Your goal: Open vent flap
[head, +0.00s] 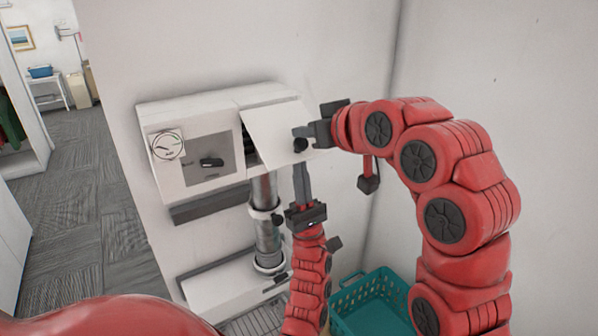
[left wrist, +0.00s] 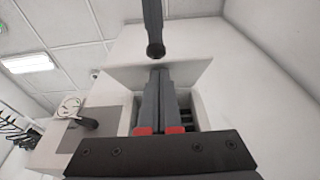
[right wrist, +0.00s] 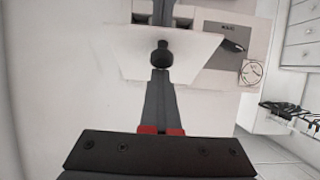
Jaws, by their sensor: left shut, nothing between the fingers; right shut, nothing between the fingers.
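The white vent flap (head: 277,130) on the wall box is tilted outward, with a dark gap showing at its left side. It bears a black knob (head: 300,146), which also shows in the right wrist view (right wrist: 161,56). My right gripper (head: 300,132) is shut and empty, its tips at the knob; whether they touch it is unclear. My left gripper (head: 299,168) is shut and empty, pointing up from below at the flap's lower edge. In the left wrist view its fingers (left wrist: 160,75) overlap the flap (left wrist: 190,75) and the opening beneath it; contact cannot be told.
The box (head: 190,112) carries a round dial (head: 168,145) and a grey panel with a black handle (head: 211,162). A metal pipe (head: 266,225) runs below it. A teal basket (head: 368,302) stands on the floor. Walls stand close behind and at the right.

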